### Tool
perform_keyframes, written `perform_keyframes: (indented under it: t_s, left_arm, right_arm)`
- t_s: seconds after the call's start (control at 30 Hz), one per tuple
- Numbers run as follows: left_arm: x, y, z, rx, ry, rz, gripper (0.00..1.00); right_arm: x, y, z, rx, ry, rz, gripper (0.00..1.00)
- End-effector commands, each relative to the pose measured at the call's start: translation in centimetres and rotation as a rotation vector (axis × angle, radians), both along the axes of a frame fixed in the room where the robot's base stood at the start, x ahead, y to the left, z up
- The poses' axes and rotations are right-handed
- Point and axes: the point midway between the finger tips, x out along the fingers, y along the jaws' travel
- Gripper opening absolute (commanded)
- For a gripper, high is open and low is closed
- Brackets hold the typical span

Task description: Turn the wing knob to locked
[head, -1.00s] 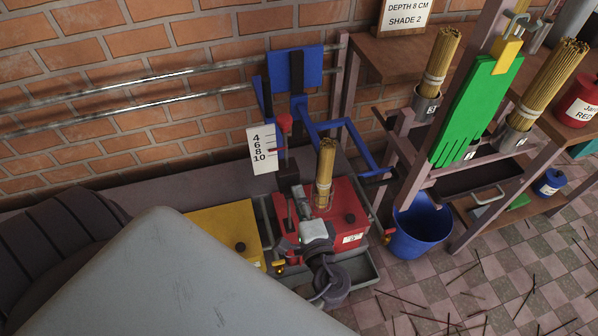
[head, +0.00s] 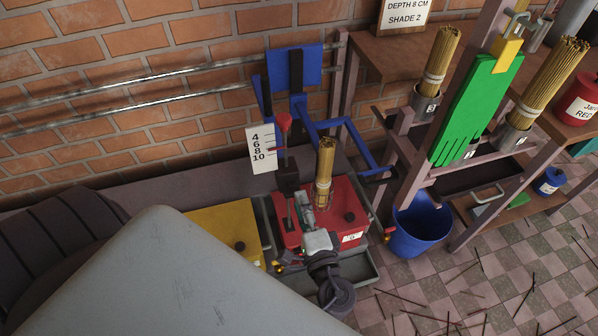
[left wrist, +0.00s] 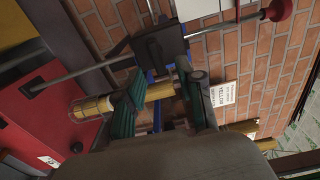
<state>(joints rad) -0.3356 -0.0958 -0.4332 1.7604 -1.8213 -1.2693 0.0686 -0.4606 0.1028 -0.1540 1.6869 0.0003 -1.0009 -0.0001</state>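The red extruder bath (head: 350,195) stands on the bench with a bundle of incense sticks (head: 325,162) upright in it. Beside it stands a vertical rod with a red top (head: 284,121) and a dark block (head: 288,180) on it. The left wrist view shows this block (left wrist: 160,45) and rod, just beyond my fingertips. I cannot clearly pick out the wing knob; it may be on the dark block. My left gripper (head: 305,203) is over the bath's left part, beside the rod. In the left wrist view its fingers (left wrist: 158,78) are apart, with no clear grip on anything. My right gripper is not visible.
A white depth scale (head: 262,149) and blue frame (head: 310,68) stand behind. A yellow bath (head: 225,230) is left of the red one. A blue bucket (head: 420,228) and a rack (head: 455,165) with stick bundles and a green glove-like sheet (head: 475,115) are at the right.

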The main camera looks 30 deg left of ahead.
Motion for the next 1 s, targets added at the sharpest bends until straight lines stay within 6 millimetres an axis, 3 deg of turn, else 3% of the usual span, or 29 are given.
perform_keyframes:
  t_s: [0.1,0.33,0.87,1.0]
  left_arm:
    - [-1.4,-1.7,0.0,-0.002,0.002,-0.001,0.38]
    - [-2.8,-3.3,0.0,0.0,0.0,0.0,0.38]
    - [-2.9,-3.5,0.0,0.001,-0.001,0.001,0.38]
    - [-3.0,-2.9,-1.3,-0.034,0.033,0.004,0.38]
  right_arm:
    - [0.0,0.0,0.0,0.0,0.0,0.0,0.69]
    - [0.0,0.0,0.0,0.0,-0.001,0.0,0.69]
    - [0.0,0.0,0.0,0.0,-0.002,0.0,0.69]
    - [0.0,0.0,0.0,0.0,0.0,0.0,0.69]
